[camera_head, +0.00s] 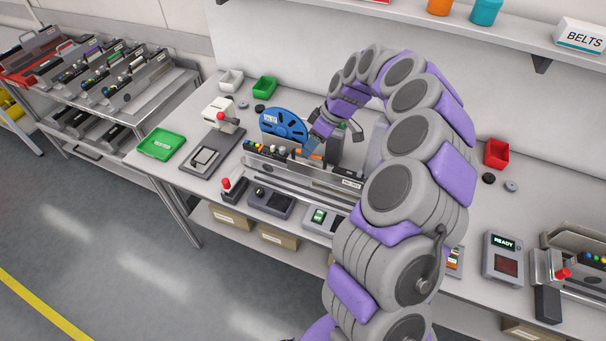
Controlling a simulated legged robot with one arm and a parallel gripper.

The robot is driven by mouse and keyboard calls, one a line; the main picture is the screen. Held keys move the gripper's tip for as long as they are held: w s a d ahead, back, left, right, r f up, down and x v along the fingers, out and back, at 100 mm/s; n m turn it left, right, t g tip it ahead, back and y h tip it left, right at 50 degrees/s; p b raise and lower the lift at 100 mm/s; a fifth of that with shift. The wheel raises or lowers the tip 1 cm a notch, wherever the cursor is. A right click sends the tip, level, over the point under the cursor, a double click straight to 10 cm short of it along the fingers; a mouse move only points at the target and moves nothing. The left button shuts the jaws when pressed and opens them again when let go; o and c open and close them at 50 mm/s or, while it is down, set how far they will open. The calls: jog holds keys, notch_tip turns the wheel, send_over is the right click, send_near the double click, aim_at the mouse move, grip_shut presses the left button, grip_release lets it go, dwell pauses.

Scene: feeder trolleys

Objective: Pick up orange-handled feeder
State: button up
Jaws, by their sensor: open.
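A feeder (315,174) with a long metal body lies on the bench below my gripper. A small orange part, which looks like its handle (311,154), shows near its middle, partly covered. A blue reel (283,123) stands upright just behind the feeder. My gripper (336,133) hangs at the end of my purple and grey arm, just above and behind the orange part. It is open, and I see nothing held in it. The fingertips are small and partly hidden, so I cannot tell whether they touch anything.
A white device with a red knob (221,114) and a green tray (161,144) stand left on the bench. Control boxes (270,203) line its front edge. A trolley (98,93) with several feeders stands far left. A shelf (420,29) overhangs behind. My arm hides the bench's middle right.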

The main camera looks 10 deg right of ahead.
aim_at(303, 168)
jog(key=x, duration=0.3)
jog(key=shift+s+f+b, duration=0.15)
jog(key=shift+f+b, duration=0.2)
jog(key=shift+f, duration=0.05)
jog(key=shift+a+f, duration=0.1)
jog(key=shift+f, duration=0.1)
jog(key=shift+a, duration=0.4)
jog(key=shift+c, duration=1.1)
jog(key=shift+d, duration=0.25)
grip_shut()
